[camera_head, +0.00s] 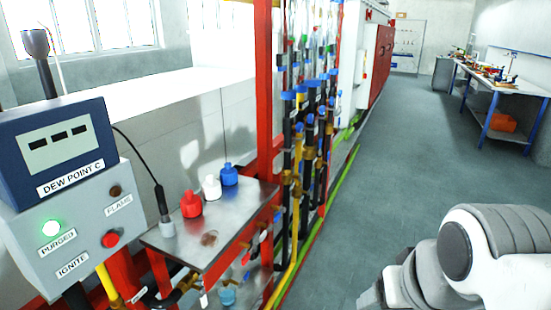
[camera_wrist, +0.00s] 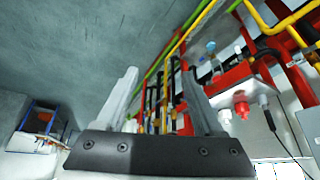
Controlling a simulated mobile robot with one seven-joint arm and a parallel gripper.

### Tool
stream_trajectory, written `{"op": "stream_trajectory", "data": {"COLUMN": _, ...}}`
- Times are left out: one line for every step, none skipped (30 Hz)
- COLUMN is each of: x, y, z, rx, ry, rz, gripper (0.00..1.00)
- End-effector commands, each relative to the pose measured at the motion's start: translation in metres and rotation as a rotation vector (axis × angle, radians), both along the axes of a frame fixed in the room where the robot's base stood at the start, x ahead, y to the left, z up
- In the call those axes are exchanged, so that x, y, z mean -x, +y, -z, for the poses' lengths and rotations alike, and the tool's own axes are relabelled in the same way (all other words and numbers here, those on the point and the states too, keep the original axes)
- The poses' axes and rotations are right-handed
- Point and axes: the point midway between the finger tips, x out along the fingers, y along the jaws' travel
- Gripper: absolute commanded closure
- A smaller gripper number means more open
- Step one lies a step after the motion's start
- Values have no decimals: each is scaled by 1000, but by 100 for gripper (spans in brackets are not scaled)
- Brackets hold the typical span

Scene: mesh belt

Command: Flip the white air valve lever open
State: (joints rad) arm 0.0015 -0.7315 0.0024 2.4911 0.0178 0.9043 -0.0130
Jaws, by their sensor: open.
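A small white lever-like part (camera_head: 203,298) shows among brass valve fittings (camera_head: 186,284) under the steel shelf, low in the head view. It is too small to tell whether it is open or closed. My gripper (camera_wrist: 158,72) shows in the wrist view with its two grey fingers apart and nothing between them. It is clear of the valves and pipes, which lie beyond it and to its right. In the head view my white arm is at the lower right, well away from the shelf. I cannot surely pick out the white lever in the wrist view.
A control box (camera_head: 75,230) with a lit green PURGED lamp stands at the left. Red, white and blue capped bottles (camera_head: 191,204) stand on the steel shelf (camera_head: 232,222). Red posts (camera_head: 264,90) and pipes rise beside it. The grey floor (camera_head: 400,170) at right is free.

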Motion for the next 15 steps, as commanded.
{"op": "stream_trajectory", "data": {"x": -3, "y": 3, "z": 6, "rx": -8, "ry": 17, "rz": -7, "gripper": 41}}
{"op": "stream_trajectory", "data": {"x": -4, "y": 5, "z": 9, "rx": -15, "ry": 29, "rz": -12, "gripper": 47}}
{"op": "stream_trajectory", "data": {"x": -7, "y": 9, "z": 14, "rx": -27, "ry": 48, "rz": -22, "gripper": 54}}
{"op": "stream_trajectory", "data": {"x": -10, "y": 12, "z": 17, "rx": -37, "ry": 63, "rz": -30, "gripper": 59}}
{"op": "stream_trajectory", "data": {"x": -13, "y": 16, "z": 21, "rx": -48, "ry": 79, "rz": -40, "gripper": 65}}
{"op": "stream_trajectory", "data": {"x": -17, "y": 22, "z": 27, "rx": -66, "ry": 103, "rz": -53, "gripper": 72}}
{"op": "stream_trajectory", "data": {"x": -20, "y": 26, "z": 31, "rx": -79, "ry": 120, "rz": -64, "gripper": 77}}
{"op": "stream_trajectory", "data": {"x": -23, "y": 30, "z": 36, "rx": -93, "ry": 138, "rz": -75, "gripper": 83}}
{"op": "stream_trajectory", "data": {"x": -27, "y": 36, "z": 41, "rx": -113, "ry": 162, "rz": -90, "gripper": 90}}
{"op": "stream_trajectory", "data": {"x": -31, "y": 41, "z": 45, "rx": -129, "ry": 178, "rz": -100, "gripper": 95}}
{"op": "stream_trajectory", "data": {"x": -34, "y": 45, "z": 50, "rx": -145, "ry": 194, "rz": -110, "gripper": 100}}
{"op": "stream_trajectory", "data": {"x": -39, "y": 51, "z": 55, "rx": -166, "ry": 215, "rz": -124, "gripper": 100}}
{"op": "stream_trajectory", "data": {"x": -42, "y": 56, "z": 60, "rx": -182, "ry": 231, "rz": -135, "gripper": 100}}
{"op": "stream_trajectory", "data": {"x": -45, "y": 60, "z": 64, "rx": -200, "ry": 247, "rz": -145, "gripper": 100}}
{"op": "stream_trajectory", "data": {"x": -50, "y": 67, "z": 70, "rx": -222, "ry": 266, "rz": -158, "gripper": 100}}
